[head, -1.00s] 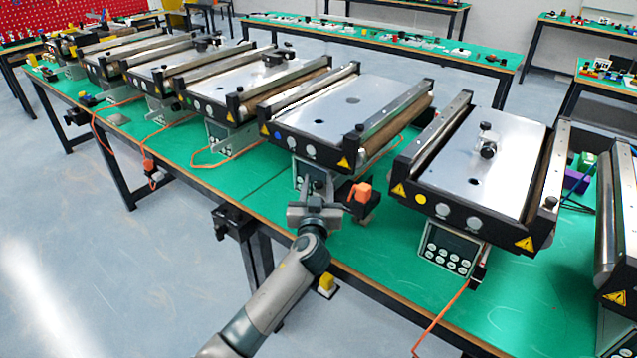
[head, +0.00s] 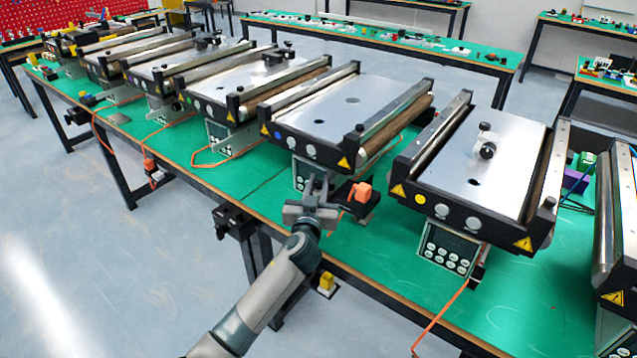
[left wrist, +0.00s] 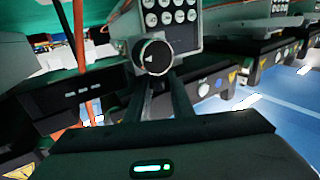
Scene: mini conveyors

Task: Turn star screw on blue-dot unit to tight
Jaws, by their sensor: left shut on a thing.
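The blue-dot unit (head: 345,105) is a mini conveyor with a steel top and a blue dot (head: 264,130) on its black front rail. My left gripper (head: 317,184) is below this rail, in front of the unit's keypad box (head: 303,170). In the left wrist view, a round black knob (left wrist: 152,57) with a small white mark sits at the fingertips, beside the keypad (left wrist: 170,12). The left gripper (left wrist: 158,80) is shut on this knob, seemingly the star screw. My right gripper is not in view.
An orange-red block (head: 361,192) on a dark fitting stands close to the right of my gripper. A yellow-dot unit (head: 480,150) stands to the right, and more conveyors stand to the left. The green table's front edge (head: 385,291) runs below my arm.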

